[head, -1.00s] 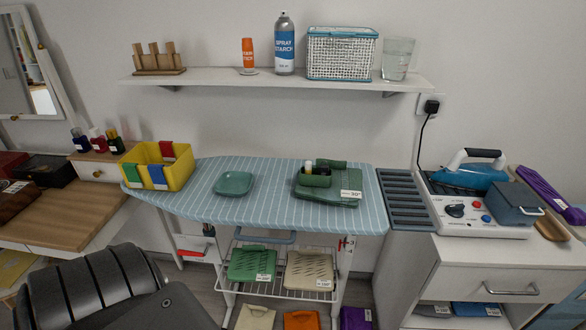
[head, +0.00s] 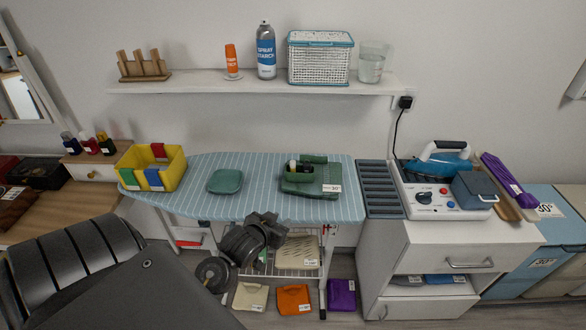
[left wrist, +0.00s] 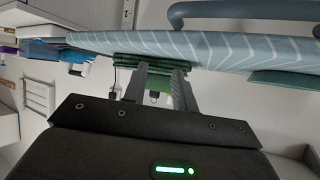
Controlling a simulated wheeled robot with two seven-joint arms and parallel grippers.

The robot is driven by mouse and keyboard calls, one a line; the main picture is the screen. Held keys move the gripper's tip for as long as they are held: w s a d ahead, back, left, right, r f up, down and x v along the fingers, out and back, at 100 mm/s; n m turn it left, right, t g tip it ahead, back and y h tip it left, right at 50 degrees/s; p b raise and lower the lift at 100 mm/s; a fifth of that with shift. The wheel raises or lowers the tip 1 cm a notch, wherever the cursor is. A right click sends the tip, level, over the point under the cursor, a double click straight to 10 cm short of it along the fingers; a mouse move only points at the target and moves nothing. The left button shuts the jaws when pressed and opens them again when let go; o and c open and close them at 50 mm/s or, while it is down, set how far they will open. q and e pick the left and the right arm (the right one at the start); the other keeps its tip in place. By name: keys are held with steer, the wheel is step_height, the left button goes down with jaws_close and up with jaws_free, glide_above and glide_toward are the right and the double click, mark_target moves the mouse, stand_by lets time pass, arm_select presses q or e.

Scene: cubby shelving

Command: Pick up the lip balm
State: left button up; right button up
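My left gripper (head: 266,218) is at the board's front edge, left of and nearer than the box. In the left wrist view, which looks upside down, its fingers (left wrist: 160,74) are apart and empty, with the green stack (left wrist: 150,62) beyond them. My right gripper is out of view.
A wall shelf (head: 200,88) holds a spray can and a basket. A blue iron (head: 438,165) sits on the right cabinet. A wire rack (head: 297,256) is beneath the board.

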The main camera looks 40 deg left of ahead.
mark_target(292, 164)
arm_select(q)
steer(key=w+a+r+n+t+y, duration=0.1)
steer(key=w+a+r+t, duration=0.1)
steer(key=a+r, duration=0.15)
steer(key=w+a+r+t+y, duration=0.1)
steer(key=w+a+r, duration=0.15)
steer(key=r, duration=0.25)
steer(key=p+x, duration=0.1)
steer(key=x, duration=0.2)
steer(key=p+x, duration=0.1)
steer(key=x, duration=0.2)
steer(key=p+x, duration=0.1)
steer(key=x, duration=0.3)
steer(key=shift+w+d+r+p, duration=0.15)
steer(key=shift+w+d+p, duration=0.15)
steer(key=shift+d+p, duration=0.1)
steer(key=shift+w, duration=0.25)
steer(key=shift+s, duration=0.1)
steer(key=shift+c, duration=0.3)
steer(key=c, duration=0.5)
jaws_close()
